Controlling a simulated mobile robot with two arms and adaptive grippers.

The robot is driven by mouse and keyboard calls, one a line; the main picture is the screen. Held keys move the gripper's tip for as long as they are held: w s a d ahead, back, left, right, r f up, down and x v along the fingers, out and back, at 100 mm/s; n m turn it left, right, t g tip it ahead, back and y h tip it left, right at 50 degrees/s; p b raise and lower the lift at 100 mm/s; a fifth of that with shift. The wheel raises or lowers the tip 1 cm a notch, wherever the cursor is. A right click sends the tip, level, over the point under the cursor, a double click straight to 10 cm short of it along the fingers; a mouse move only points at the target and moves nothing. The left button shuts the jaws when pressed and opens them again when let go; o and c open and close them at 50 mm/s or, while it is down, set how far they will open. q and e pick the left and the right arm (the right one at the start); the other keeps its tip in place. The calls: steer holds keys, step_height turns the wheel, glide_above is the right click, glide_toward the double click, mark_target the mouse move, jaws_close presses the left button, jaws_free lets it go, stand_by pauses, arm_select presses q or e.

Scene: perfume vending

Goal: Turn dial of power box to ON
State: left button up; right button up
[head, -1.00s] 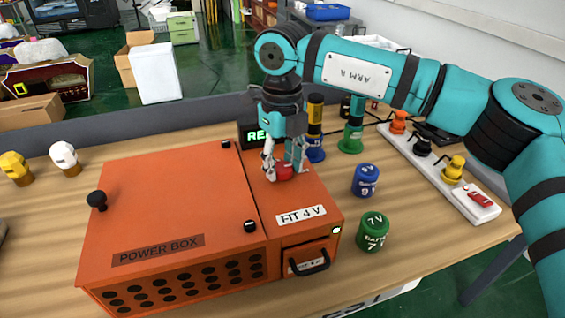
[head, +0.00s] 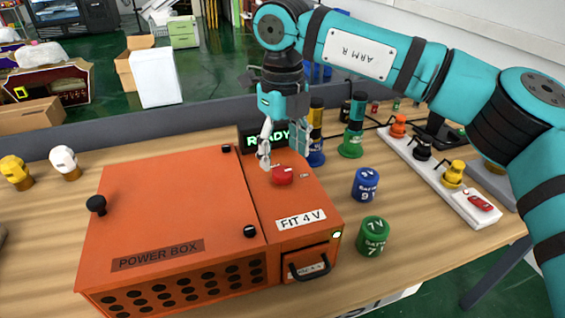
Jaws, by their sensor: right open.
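The orange power box (head: 180,205) stands on the wooden table, with a "POWER BOX" label on its front. Its red dial (head: 281,176) sits on the narrower right section, behind the "FIT 4 V" label. A small display (head: 268,138) behind the dial reads "READY" in green, partly hidden by my gripper. A small light (head: 337,235) at the front right corner is lit. My right gripper (head: 284,160) is open and empty, pointing down above and slightly behind the dial, apart from it. My left gripper is not in view.
A blue battery (head: 366,184) and a green 7 V battery (head: 373,236) stand right of the box. A white strip (head: 440,175) with coloured plugs lies further right. Yellow (head: 15,172) and white (head: 64,162) heads stand at the left.

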mark_target(283, 171)
step_height(283, 171, up, 8)
stand_by(0.5)
